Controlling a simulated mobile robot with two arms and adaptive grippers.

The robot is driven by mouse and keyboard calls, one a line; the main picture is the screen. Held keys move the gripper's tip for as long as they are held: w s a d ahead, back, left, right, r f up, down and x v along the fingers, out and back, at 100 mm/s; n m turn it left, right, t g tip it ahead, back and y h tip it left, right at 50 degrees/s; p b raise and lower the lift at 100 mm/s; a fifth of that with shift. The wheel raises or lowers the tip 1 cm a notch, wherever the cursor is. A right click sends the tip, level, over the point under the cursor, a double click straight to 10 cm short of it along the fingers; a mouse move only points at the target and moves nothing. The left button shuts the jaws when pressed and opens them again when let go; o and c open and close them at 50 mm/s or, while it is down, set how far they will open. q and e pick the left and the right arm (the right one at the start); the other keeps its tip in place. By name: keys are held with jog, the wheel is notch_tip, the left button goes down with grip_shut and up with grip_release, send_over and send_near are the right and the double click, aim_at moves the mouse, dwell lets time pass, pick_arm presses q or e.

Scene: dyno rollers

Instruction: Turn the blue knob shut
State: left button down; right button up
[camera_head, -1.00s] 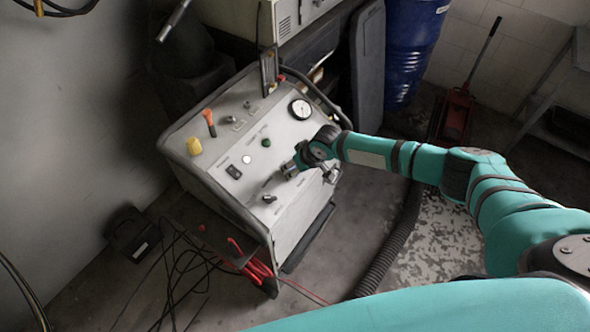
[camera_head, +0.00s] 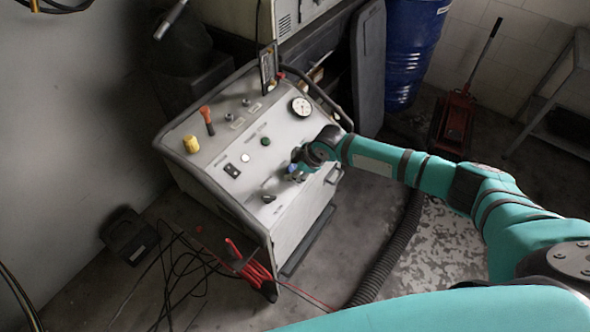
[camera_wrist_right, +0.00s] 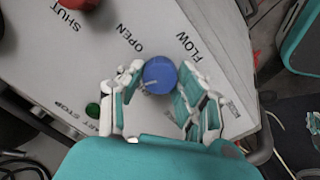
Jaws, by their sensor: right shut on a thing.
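The blue knob (camera_wrist_right: 160,75) stands on the pale panel of a console (camera_head: 235,205), near the printed words OPEN and FLOW. SHUT is printed farther left in the right wrist view. A pale mark shows at the knob's lower left. My right gripper (camera_wrist_right: 158,92) is shut on the knob, with one finger on each side. In the head view my right gripper (camera_head: 297,169) is over the console's right side, and only a little blue shows beside it. My left gripper is not in view.
A red part (camera_wrist_right: 80,3) and a green button (camera_wrist_right: 92,110) are on the panel. The head view shows a gauge (camera_head: 301,106), a yellow knob (camera_head: 191,144), an orange lever (camera_head: 207,119) and a small lever (camera_head: 269,199).

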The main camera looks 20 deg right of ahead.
jog(key=n+b, duration=0.1)
jog(key=n, duration=0.3)
jog(key=shift+n, duration=0.3)
dwell(0.3)
jog(key=o, duration=1.1)
jog(key=shift+o, duration=0.2)
jog(key=v, duration=1.2)
jog(key=shift+d, duration=0.1)
